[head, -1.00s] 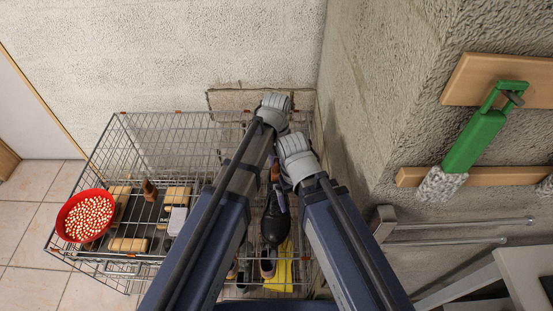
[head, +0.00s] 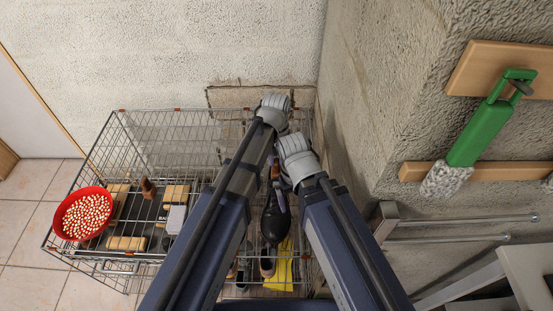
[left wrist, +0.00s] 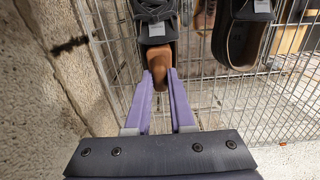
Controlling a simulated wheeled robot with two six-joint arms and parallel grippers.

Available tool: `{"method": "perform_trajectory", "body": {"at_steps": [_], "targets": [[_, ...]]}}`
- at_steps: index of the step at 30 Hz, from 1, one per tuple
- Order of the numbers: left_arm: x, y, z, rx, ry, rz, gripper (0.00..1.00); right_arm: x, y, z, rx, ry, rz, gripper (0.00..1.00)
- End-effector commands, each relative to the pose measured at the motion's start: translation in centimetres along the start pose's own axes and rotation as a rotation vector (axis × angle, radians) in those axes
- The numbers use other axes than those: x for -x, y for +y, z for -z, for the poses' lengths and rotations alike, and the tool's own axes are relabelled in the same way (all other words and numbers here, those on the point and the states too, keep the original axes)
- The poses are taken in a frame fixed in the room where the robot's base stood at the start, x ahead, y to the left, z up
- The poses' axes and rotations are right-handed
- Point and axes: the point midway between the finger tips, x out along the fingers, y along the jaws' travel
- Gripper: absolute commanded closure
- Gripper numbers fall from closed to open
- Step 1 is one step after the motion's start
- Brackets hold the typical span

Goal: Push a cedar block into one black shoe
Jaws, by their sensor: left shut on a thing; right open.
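A black shoe (head: 274,222) lies on the wire rack, toe towards me. The brown cedar block (left wrist: 159,62) is at its heel opening; its front part is hidden in the shoe. My left gripper (left wrist: 160,80) is shut on the block's rear end, with a lavender finger on each side. My right gripper (head: 281,196) is open over the shoe; its fingers are mostly hidden by its own hand. In the left wrist view the shoe (left wrist: 157,30) is cut off at the top. A second dark shoe (left wrist: 238,42) with a brown insole is beside it.
A red bowl of small pale balls (head: 84,213) stands at the rack's left, near wooden brushes (head: 126,243) and a pale box (head: 176,219). A yellow cloth (head: 280,270) lies at the front. A rough wall (head: 365,120) rises close on the right.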

Motion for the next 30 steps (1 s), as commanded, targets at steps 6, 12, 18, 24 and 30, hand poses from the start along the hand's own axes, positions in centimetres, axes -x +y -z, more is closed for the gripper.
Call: {"method": "perform_trajectory", "body": {"at_steps": [6, 12, 18, 24, 30], "targets": [[-0.7, 0.0, 0.0, 0.0, 0.0, 0.0, 1.0, -0.7, -0.1, 0.0, 0.0, 0.0, 0.0, 0.01], [-1.1, 0.0, 0.0, 0.0, 0.0, 0.0, 1.0, -1.1, -0.1, 0.1, 0.0, 0.0, 0.0, 0.01], [-1.6, 0.0, 0.0, 0.0, 0.0, 0.0, 1.0, -1.6, -0.1, 0.1, 0.0, 0.0, 0.0, 0.01], [-2.1, 0.0, 0.0, 0.0, 0.0, 0.0, 1.0, -2.1, -0.2, 0.1, 0.0, 0.0, 0.0, 0.01], [-2.6, 0.0, 0.0, 0.0, 0.0, 0.0, 1.0, -2.5, -0.2, 0.1, 0.0, 0.0, 0.0, 0.01]]}}
